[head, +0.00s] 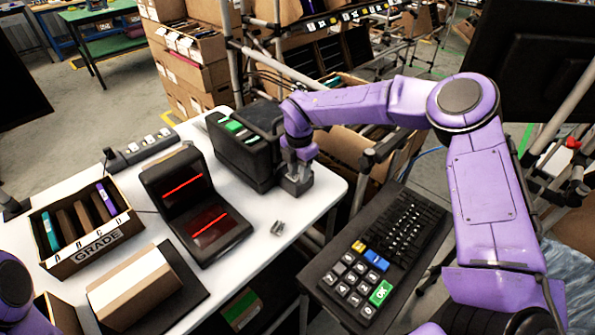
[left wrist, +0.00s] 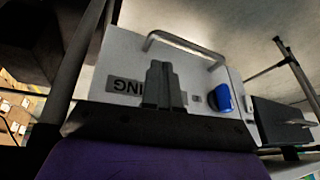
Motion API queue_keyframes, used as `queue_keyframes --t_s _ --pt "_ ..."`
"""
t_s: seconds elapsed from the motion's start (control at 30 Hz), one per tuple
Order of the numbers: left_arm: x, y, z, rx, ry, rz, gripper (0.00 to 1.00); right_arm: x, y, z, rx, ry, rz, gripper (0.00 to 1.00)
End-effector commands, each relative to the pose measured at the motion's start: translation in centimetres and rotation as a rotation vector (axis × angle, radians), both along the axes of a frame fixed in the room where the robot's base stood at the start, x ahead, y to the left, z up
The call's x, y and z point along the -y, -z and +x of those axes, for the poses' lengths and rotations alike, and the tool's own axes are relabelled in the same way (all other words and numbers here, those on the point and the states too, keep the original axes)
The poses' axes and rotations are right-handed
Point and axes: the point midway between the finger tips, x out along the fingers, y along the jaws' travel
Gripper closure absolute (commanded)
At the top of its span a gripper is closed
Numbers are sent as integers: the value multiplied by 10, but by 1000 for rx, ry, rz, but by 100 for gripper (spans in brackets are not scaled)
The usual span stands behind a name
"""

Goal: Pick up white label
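My right gripper (head: 296,186) points down at the table's right edge, beside the black label printer (head: 240,145) with green on its top. Whether its fingers are open or apart is too small to tell. No separate white label shows clearly; the gripper and printer may hide one. A white strip (head: 133,278) runs across the brown carton at the front left. My left gripper (left wrist: 163,84) shows in the left wrist view with its fingers together and nothing visible between them. It is outside the head view.
A black scanner (head: 195,205) with red lit windows stands mid-table. A GRADE box (head: 82,232) with coloured folders is at the left. A small metal piece (head: 278,228) lies on the white table (head: 262,262). A keypad (head: 375,262) is at the right.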

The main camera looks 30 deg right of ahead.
Motion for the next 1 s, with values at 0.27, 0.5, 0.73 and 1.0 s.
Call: queue_keyframes --t_s 0.27,0.5,0.73,1.0 --pt "0 1 0 0 0 0 100 0 0 0 0 0 0 100" --pt "0 1 0 0 0 0 100 0 0 0 0 0 0 100" --pt "0 -6 0 0 0 0 100 1 -13 0 1 0 -1 100" --pt "0 -36 0 0 0 0 100 -9 -75 -28 3 -3 2 100"
